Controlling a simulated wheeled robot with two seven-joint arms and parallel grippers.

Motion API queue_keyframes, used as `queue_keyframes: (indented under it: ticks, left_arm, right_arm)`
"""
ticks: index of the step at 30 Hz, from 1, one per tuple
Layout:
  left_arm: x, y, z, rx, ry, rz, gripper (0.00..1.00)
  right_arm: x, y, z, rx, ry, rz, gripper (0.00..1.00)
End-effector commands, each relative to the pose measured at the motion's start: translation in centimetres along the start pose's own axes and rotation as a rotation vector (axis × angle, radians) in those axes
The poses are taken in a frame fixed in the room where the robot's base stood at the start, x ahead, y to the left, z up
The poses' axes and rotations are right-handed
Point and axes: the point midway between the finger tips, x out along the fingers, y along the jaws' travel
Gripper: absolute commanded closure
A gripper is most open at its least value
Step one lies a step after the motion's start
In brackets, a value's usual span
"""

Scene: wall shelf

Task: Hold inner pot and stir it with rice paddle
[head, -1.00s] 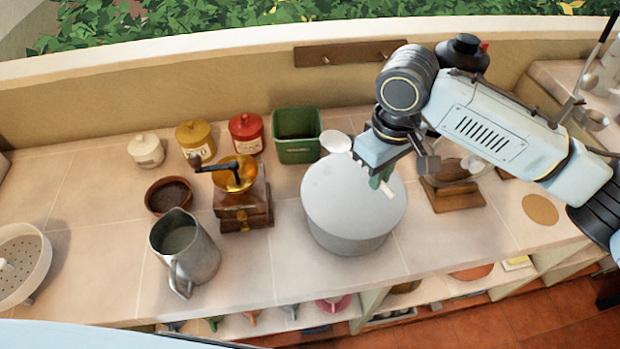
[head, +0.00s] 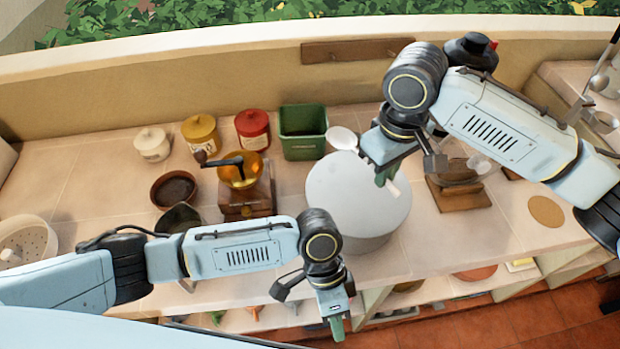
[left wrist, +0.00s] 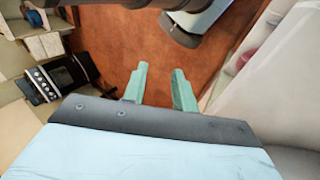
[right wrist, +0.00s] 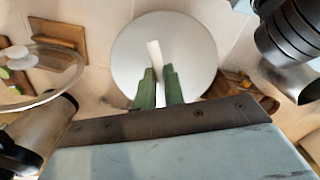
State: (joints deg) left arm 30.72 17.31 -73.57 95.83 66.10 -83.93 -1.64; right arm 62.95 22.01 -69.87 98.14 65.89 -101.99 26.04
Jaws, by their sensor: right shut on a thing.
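The inner pot (head: 345,205) is a round, pale grey vessel standing on the counter. It also shows in the right wrist view (right wrist: 190,45). My right gripper (head: 385,178) is above the pot's far right side, shut on the white rice paddle (head: 342,138). The paddle's rounded end shows left of the gripper, and its other end sticks out between the fingers, also in the right wrist view (right wrist: 154,52). My left gripper (head: 337,325) is open and empty, pointing down in front of the counter's edge, apart from the pot. My left wrist hides part of the pot's near side.
A coffee grinder (head: 243,190), a brown bowl (head: 174,190) and a green bin (head: 303,130) stand left of and behind the pot. Several lidded jars line the back. A wooden stand (head: 455,195) is at right. My left arm covers most of the metal jug (head: 178,217).

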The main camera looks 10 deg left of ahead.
Motion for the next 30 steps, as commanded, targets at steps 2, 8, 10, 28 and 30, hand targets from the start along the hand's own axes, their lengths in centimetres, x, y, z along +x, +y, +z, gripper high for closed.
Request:
queue_keyframes:
  ticks: [2,8,10,28,30]
  left_arm:
    - [-2.6,-1.3,1.0,0.064,-0.101,-0.097,0.72]
    - [-9.7,-4.8,3.2,0.261,-0.335,-0.318,0.72]
    - [-12.3,-6.1,3.4,0.386,-0.387,-0.363,0.72]
    - [-22.4,-11.5,-0.9,1.238,-0.400,-0.452,0.72]
    - [-22.9,-11.7,-1.1,1.282,-0.401,-0.460,0.72]
  right_arm:
    - [0.0,0.0,0.0,0.000,0.000,0.000,1.00]
    - [0.0,0.0,0.0,0.000,0.000,0.000,1.00]
    - [0.0,0.0,0.0,0.000,0.000,0.000,1.00]
    - [0.0,0.0,0.0,0.000,0.000,0.000,1.00]
    - [0.0,0.0,0.0,0.000,0.000,0.000,1.00]
